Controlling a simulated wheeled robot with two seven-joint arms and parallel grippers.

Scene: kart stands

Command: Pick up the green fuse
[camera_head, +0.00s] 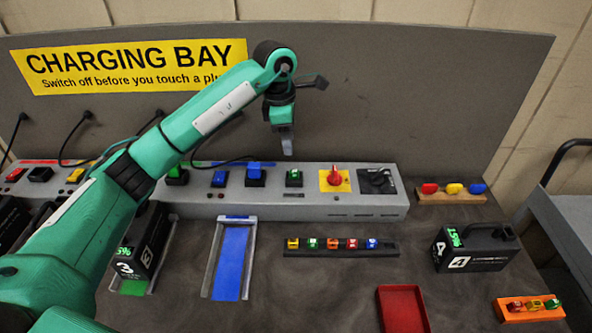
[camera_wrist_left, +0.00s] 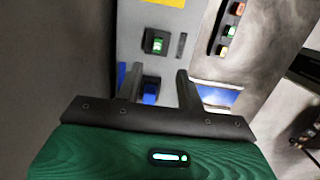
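A green fuse (camera_head: 312,244) sits second from the left in a dark rack (camera_head: 340,253) on the table, between a yellow fuse (camera_head: 292,243) and an orange one (camera_head: 333,244). Another green piece (camera_head: 552,303) sits at the right end of an orange holder (camera_head: 518,317) at the lower right. My left gripper (camera_head: 287,152) points down above the back of the grey switch console, behind and above the rack. In the left wrist view its two fingers (camera_wrist_left: 158,74) are apart with nothing between them. Part of the rack (camera_wrist_left: 214,42) shows there too. My right gripper is not in view.
The console (camera_head: 300,208) carries several coloured switches and a red knob (camera_head: 335,177). A blue-floored bay (camera_head: 231,262) lies left of the rack. A black battery marked 4 (camera_head: 475,250) and a red tray (camera_head: 402,310) stand to the right. Bare table surrounds the rack's front.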

